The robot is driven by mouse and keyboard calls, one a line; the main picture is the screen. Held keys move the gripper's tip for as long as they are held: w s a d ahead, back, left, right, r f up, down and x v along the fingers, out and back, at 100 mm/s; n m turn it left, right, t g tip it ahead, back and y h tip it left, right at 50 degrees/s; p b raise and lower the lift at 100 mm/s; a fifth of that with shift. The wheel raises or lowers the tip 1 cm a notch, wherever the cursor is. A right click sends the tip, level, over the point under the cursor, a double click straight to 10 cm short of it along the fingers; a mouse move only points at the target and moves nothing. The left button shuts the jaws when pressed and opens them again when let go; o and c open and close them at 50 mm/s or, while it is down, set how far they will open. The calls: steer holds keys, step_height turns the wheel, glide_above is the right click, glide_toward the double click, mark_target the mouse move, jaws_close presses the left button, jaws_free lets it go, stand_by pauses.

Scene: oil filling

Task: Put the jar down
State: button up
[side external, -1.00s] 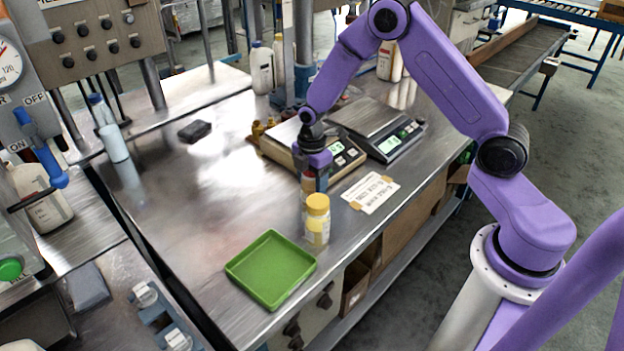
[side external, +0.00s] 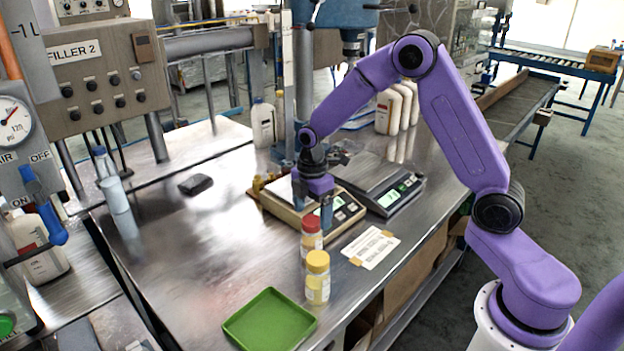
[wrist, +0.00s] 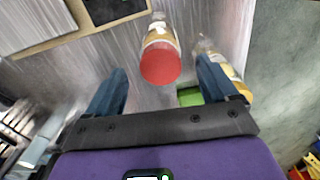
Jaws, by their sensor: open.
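A jar with a red lid (side external: 311,235) and pale contents stands upright on the metal table. A jar with a yellow lid (side external: 318,280) stands just in front of it and hides its lower part. My gripper (side external: 312,204) is open and empty above and behind the red-lidded jar. In the wrist view the red lid (wrist: 160,65) shows in the gap between my open fingers (wrist: 160,78), clear of both. The yellow-lidded jar (wrist: 225,62) shows there partly behind the right finger. A green tray (side external: 270,322) lies in front of the jars.
Two scales, a tan one (side external: 338,218) and a grey one (side external: 398,193), stand behind the jars. A paper sign (side external: 370,248) lies to their right near the table edge. A dark block (side external: 195,185) lies at the left. The table's left middle is clear.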

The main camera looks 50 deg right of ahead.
step_height(320, 180, up, 9)
stand_by(0.3)
steer(key=s+a+r+m, duration=0.1)
steer(key=s+a, duration=0.2)
steer(key=s, duration=0.5)
steer(key=s+a+r+m, duration=0.15)
steer(key=s+a, duration=0.25)
steer(key=s, duration=0.5)
steer(key=s+d+m, duration=0.2)
steer(key=s, duration=1.2)
steer(key=shift+d+f, duration=0.2)
steer(key=shift+d, duration=0.15)
steer(key=shift+s+d+f, duration=0.1)
steer(key=shift+s+d, duration=0.1)
steer(key=shift+s, duration=0.3)
steer(key=shift+c, duration=0.6)
